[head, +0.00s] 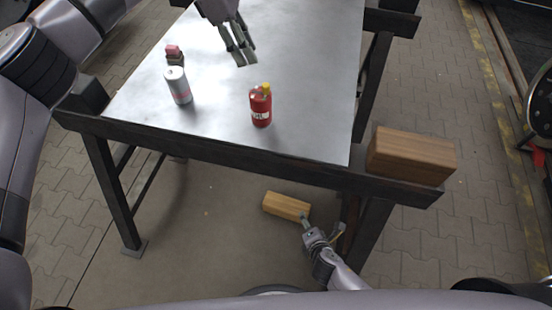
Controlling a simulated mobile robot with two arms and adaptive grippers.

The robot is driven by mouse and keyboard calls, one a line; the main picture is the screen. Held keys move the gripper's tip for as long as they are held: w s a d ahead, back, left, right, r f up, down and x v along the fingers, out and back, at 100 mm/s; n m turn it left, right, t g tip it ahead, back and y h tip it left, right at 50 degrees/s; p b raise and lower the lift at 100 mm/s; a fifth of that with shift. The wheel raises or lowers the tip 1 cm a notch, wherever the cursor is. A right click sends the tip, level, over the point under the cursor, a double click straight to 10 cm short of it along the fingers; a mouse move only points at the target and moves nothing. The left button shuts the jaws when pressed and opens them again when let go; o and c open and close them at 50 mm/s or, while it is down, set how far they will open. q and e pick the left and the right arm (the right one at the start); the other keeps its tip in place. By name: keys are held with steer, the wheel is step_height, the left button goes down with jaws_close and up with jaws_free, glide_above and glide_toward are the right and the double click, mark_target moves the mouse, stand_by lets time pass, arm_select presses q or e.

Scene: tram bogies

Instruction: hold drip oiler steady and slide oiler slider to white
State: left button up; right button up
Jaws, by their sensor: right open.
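A red bottle-like thing (261,107) with a yellow top and a pale label stands upright on the metal table. A grey-white can (178,86) with red marking stands to its left. I cannot tell which of these, if either, is the drip oiler, and no slider or white mark can be made out. My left gripper (245,61) hangs over the table beyond the red bottle, apart from it, with nothing visible in it; its finger gap is unclear. My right gripper (322,223) is open, low in front of the table, apart from the things on top.
The metal table (300,60) has a dark frame and much free surface. A small dark block with a pink top (174,54) stands behind the can. A brown wooden block (411,156) is at the table's right front corner. A lighter wooden block (286,206) is near my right gripper.

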steer(key=w+a+r+n+t+y, duration=0.1)
steer(key=w+a+r+n+t, duration=0.15)
steer(key=r, duration=0.45)
steer(key=w+a+r+n+t, duration=0.2)
steer(key=w+a+r+n, duration=0.15)
steer(key=r, duration=0.35)
steer(key=n+t+y, duration=0.2)
steer(key=n+t, duration=0.2)
steer(key=n, duration=0.3)
glide_toward(263, 114)
steer(key=w, duration=0.4)
steer(key=w+a, duration=0.1)
steer(key=w, duration=0.3)
steer(key=w+a, duration=0.1)
steer(key=w, duration=0.3)
steer(key=shift+w+a+f, duration=0.1)
steer(key=shift+w, duration=0.1)
steer(key=shift+c, duration=0.3)
